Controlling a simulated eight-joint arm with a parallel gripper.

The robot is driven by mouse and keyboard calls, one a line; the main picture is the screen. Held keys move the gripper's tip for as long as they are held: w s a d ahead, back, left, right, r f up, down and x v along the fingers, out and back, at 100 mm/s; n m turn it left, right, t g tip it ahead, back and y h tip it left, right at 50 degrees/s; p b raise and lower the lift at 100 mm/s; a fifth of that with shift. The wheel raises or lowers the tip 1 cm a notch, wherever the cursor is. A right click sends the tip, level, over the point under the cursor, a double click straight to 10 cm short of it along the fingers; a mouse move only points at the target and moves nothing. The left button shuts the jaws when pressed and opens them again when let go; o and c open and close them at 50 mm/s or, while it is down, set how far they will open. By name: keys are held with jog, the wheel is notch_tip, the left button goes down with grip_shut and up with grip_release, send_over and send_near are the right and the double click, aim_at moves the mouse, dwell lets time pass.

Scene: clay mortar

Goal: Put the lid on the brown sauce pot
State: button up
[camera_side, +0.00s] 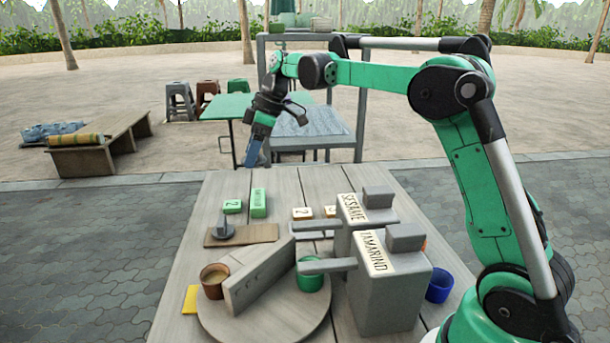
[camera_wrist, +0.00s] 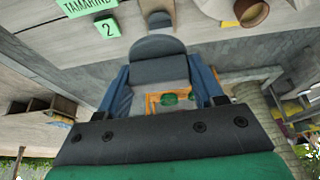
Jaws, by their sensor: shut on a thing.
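The brown pot (camera_side: 214,280), open at the top with tan contents, stands at the front left; it also shows at the top right of the wrist view (camera_wrist: 251,12). A grey knobbed piece that looks like a lid (camera_side: 222,232) rests on a brown board (camera_side: 260,233) behind the pot. My gripper (camera_side: 252,158) is raised beyond the table's far edge, fingers downward, clear of pot and board. In the wrist view its blue fingers (camera_wrist: 158,64) stand apart, shut on a rounded grey thing (camera_wrist: 157,46). I cannot tell what that thing is.
Grey SESAME (camera_side: 349,216) and TAMARIND (camera_side: 384,290) dispensers stand at the right. A slanted grey slab (camera_side: 262,276) and a green cup (camera_side: 310,280) are on the round tray (camera_side: 270,328) beside the pot. Green blocks (camera_side: 259,202) lie behind the board. A blue cup (camera_side: 439,287) is far right.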

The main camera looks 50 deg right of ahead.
notch_tip(320, 180, up, 3)
jog(key=shift+a+r, duration=0.1)
jog(key=shift+a, duration=0.05)
jog(key=s+a+f+n, duration=0.2)
jog(key=a+f, duration=0.3)
jog(key=a, duration=0.4)
jog(key=n+g+y, duration=0.1)
jog(key=n, duration=0.2)
send_over(212, 277)
jog(key=s, duration=0.2)
notch_tip(212, 277, down, 5)
jog(key=shift+a+f, duration=0.2)
jog(key=shift+f, duration=1.85)
jog(key=shift+f, duration=0.45)
jog(key=o, duration=1.3)
jog(key=shift+o, duration=0.2)
